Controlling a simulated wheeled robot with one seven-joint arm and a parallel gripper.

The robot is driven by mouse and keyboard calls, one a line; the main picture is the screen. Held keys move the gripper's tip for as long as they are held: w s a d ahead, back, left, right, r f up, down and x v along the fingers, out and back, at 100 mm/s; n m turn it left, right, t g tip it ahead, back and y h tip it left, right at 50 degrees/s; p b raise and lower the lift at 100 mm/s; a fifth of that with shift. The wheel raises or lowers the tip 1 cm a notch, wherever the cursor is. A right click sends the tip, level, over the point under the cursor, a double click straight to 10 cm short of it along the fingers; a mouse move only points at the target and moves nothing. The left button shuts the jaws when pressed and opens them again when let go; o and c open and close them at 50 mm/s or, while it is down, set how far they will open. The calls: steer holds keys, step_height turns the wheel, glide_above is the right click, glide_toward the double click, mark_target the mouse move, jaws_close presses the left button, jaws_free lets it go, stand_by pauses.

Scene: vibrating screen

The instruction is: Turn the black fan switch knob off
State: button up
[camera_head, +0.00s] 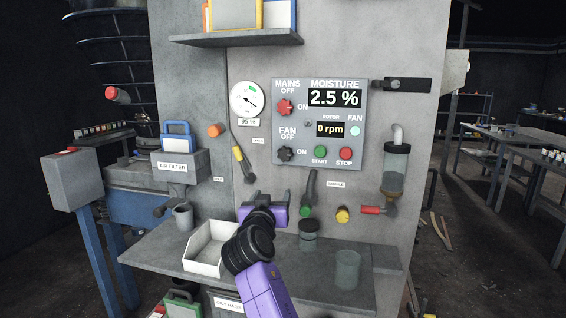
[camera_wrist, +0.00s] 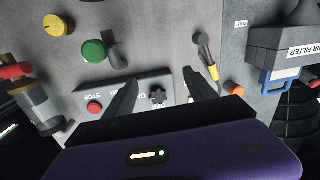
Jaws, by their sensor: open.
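The black fan switch knob (camera_head: 284,154) is on the lower left of the grey control panel (camera_head: 350,86), between the labels FAN OFF and ON. I cannot tell which way it points. In the wrist view the black knob (camera_wrist: 157,96) appears between my two dark fingers, with space on both sides. My gripper (camera_wrist: 162,88) is open and empty, facing the wall. The fan lamp (camera_head: 355,130) is pale cyan.
The red mains knob (camera_head: 285,107) is above the fan knob. The green start button (camera_head: 320,152) and red stop button (camera_head: 345,153) are to its right. A yellow-handled lever (camera_head: 240,160) hangs to the left. A white tray (camera_head: 202,262) stands on the shelf below.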

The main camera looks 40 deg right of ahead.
steer(key=m+g+h, duration=0.1)
steer(key=m, duration=0.1)
glide_toward(284, 156)
steer(key=shift+p+x, duration=0.9)
steer(key=shift+x, duration=3.4)
steer(key=c, duration=1.4)
steer(key=shift+o, duration=0.2)
